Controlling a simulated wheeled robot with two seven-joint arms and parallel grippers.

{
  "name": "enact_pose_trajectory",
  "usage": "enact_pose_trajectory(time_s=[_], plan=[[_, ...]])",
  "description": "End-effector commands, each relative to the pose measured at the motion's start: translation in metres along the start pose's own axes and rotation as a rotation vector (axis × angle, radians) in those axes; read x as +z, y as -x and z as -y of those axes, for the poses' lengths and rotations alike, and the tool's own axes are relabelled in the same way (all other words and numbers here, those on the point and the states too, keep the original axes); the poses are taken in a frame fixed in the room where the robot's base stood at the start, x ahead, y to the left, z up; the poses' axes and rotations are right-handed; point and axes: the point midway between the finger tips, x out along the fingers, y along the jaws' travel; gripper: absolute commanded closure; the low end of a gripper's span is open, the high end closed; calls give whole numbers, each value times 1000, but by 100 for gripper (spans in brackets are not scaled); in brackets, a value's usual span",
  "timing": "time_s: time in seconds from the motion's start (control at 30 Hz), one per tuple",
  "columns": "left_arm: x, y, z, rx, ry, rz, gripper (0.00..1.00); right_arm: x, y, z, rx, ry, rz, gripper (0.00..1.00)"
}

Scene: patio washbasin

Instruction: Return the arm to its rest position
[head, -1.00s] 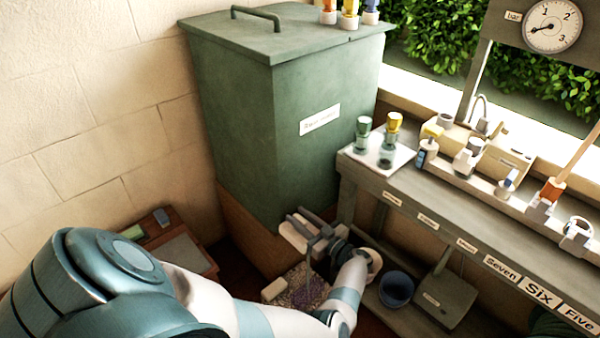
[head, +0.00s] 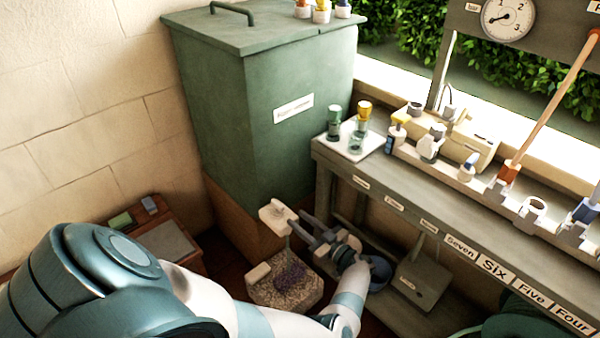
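My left arm comes in from the bottom left and reaches to the middle of the picture. My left gripper (head: 299,223) is low, in front of the green cabinet (head: 270,110) and left of the bench. Its two grey fingers point up and left with a gap between them, and I see nothing held there. A cream fixture (head: 277,215) shows just left of the fingertips; I cannot tell whether they touch.
The grey bench (head: 405,205) with numbered labels runs along the right. A white tray (head: 372,143) with small bottles stands at its left end. A pebbled tray (head: 297,292) is on the floor. A small wooden table (head: 190,262) stands left.

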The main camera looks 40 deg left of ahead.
Motion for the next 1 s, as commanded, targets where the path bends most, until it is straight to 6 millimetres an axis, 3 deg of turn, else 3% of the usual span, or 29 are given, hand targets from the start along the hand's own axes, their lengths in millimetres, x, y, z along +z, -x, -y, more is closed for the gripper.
enact_pose_trajectory(time_s=[0.77, 1.0], plan=[[0, 1, 0, 8, 1, -3, 68, 7, 1, 10, -11, -2, 5, 69], [1, -4, -12, 160, 17, -50, 68, 3, 3, 7, -7, 0, -12, 69]])
